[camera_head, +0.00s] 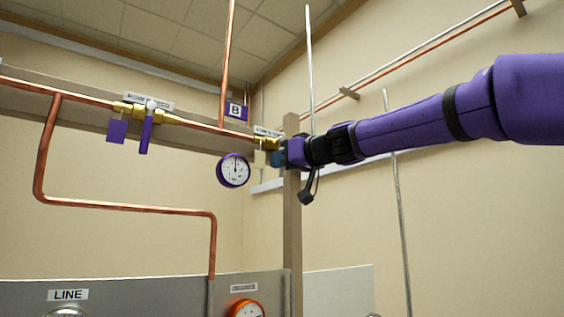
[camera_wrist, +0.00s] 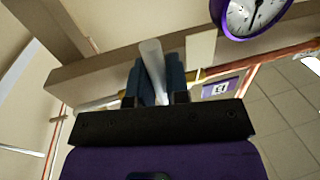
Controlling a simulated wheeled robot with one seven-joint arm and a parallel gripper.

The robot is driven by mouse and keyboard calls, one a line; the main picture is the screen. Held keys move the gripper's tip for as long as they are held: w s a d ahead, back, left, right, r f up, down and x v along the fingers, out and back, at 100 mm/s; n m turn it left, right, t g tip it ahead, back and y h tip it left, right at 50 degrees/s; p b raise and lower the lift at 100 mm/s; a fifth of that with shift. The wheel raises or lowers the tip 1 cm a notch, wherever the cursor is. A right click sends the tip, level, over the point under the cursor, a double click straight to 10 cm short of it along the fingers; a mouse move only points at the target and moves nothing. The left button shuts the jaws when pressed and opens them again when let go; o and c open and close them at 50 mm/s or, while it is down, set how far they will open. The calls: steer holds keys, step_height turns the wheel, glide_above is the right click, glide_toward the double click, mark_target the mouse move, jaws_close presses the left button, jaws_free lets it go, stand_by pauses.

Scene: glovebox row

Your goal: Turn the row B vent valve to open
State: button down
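The row B vent valve (camera_head: 268,140) is a brass fitting at the right end of the copper pipe, under a small label and near the purple B sign (camera_head: 236,111). A pale tag (camera_head: 260,158) hangs by it. In the wrist view a light grey lever handle (camera_wrist: 153,62) stands between the dark blue fingers of my gripper (camera_wrist: 156,82). The fingers appear closed against both sides of it. In the head view my gripper (camera_head: 280,157) is at this valve and hides its handle. The handle's exact angle to the pipe cannot be told.
A purple-rimmed gauge (camera_head: 233,170) hangs close left of my gripper. Another brass valve (camera_head: 146,112) with a purple handle and purple tag sits further left. An upright post (camera_head: 292,220) stands just below my gripper. An orange gauge (camera_head: 246,308) is on the lower panel.

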steer(key=shift+w+d+n, duration=0.1)
steer(key=shift+n, duration=0.2)
steer(key=shift+w+d+r+n+g+h, duration=0.1)
steer(key=shift+w+d+r+n+h, duration=0.3)
steer(key=shift+n, duration=0.85)
steer(key=shift+w+d+r+n+g+h, duration=0.1)
steer(key=shift+w+d+n+h, duration=0.3)
steer(key=shift+n, duration=0.9)
steer(key=shift+w+d+r+n+g+h, duration=0.1)
steer(key=shift+w+d+r+n, duration=0.1)
steer(key=shift+d+n, duration=0.75)
steer(key=shift+a+n, duration=0.3)
steer(key=shift+n, duration=0.1)
steer(key=c, duration=1.1)
jaws_free()
steer(key=shift+s, duration=0.1)
